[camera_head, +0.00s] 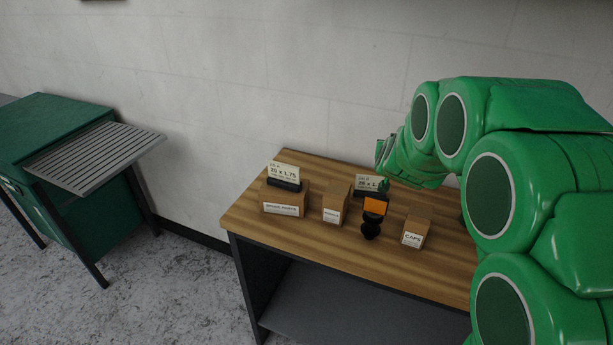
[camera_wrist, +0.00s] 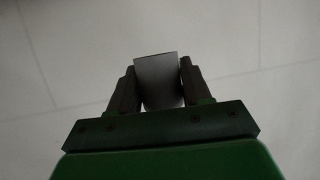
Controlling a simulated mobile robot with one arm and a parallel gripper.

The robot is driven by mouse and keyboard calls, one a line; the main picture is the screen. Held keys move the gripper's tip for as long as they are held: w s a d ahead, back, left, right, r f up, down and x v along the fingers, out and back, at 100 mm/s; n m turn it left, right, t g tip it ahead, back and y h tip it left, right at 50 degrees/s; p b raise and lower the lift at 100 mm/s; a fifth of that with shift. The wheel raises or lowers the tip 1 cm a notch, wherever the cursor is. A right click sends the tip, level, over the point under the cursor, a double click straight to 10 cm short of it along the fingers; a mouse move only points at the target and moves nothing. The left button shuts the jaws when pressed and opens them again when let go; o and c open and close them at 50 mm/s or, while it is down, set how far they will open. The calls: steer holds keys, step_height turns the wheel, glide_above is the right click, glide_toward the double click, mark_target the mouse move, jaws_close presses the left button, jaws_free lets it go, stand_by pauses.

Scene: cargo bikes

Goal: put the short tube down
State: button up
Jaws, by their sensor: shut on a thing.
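In the head view the green arm reaches in from the right above the back of the wooden table (camera_head: 300,237). The fingers and the held tube cannot be made out clearly there; the arm hides that area.
On the table are a brake parts box (camera_head: 283,207) with a 20 x 1.75 sign (camera_head: 283,171), a small carton (camera_head: 336,203), another sign (camera_head: 366,183), a black object with an orange block (camera_head: 374,206), and a caps box (camera_head: 416,231). The front left tabletop is clear. A green cabinet (camera_head: 95,220) stands left.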

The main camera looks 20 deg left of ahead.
steer(key=a+f+n+g+y, duration=0.1)
steer(key=a+n+g+y, duration=0.4)
steer(key=a, duration=0.8)
steer(key=a+f+n+g+y, duration=0.1)
steer(key=a+n+g+y, duration=0.4)
steer(key=a, duration=0.8)
steer(key=shift+n+g+y, duration=0.3)
steer(key=shift+n+y, duration=0.2)
steer(key=shift+n, duration=1.3)
steer(key=shift+f, duration=5.1)
steer(key=shift+f, duration=0.15)
steer(key=shift+f, duration=0.3)
